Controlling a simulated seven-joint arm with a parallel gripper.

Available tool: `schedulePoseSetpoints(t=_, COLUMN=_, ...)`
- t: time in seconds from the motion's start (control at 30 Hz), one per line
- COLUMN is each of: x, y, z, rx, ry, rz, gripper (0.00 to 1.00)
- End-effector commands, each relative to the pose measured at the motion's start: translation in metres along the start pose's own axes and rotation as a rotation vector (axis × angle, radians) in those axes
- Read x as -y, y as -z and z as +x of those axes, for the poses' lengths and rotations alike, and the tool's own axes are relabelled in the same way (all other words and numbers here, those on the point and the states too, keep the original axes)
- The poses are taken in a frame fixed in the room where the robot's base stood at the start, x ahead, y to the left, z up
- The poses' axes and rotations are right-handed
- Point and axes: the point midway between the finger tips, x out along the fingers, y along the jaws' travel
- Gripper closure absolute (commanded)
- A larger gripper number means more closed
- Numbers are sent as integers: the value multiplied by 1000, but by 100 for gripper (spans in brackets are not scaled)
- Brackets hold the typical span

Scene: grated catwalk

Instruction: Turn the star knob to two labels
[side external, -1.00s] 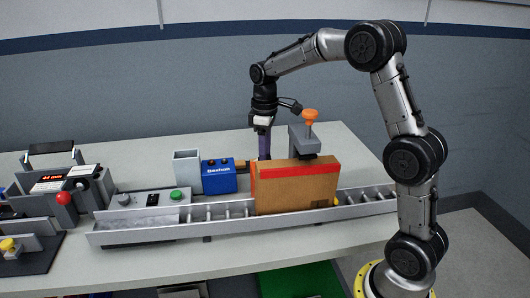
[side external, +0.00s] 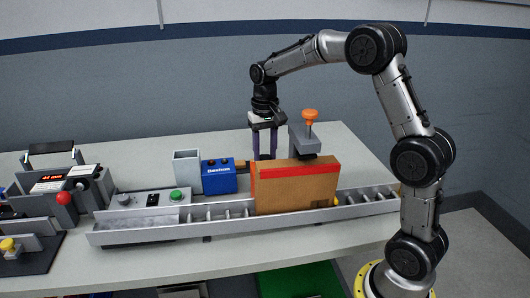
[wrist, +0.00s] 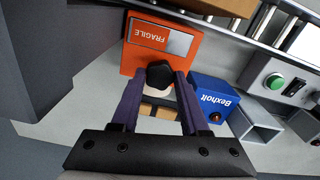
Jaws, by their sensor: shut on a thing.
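My gripper (side external: 264,157) points down behind the cardboard box in the side view, with its two purple fingers seen side by side. In the wrist view my gripper (wrist: 158,78) is shut on the dark star knob (wrist: 159,73), with one finger on each side of it. A pale base and tan blocks (wrist: 160,109) show below the knob, between the fingers. The knob's pointer and the labels around it cannot be made out. In the side view the box hides the spot under the fingertips.
The cardboard box (side external: 295,190) with a red top strip stands on the roller conveyor (side external: 130,236). A blue Bexholt box (side external: 218,180) and a grey open bin (side external: 187,171) stand left of the gripper. A grey post with an orange knob (side external: 310,115) rises close on the right.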

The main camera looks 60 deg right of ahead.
Motion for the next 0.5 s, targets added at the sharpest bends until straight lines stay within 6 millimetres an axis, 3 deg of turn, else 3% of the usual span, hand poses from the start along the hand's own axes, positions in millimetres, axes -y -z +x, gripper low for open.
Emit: schedulePoseSetpoints(t=0.5, x=0, y=1, z=-3, rx=-7, ry=3, rz=491, gripper=100)
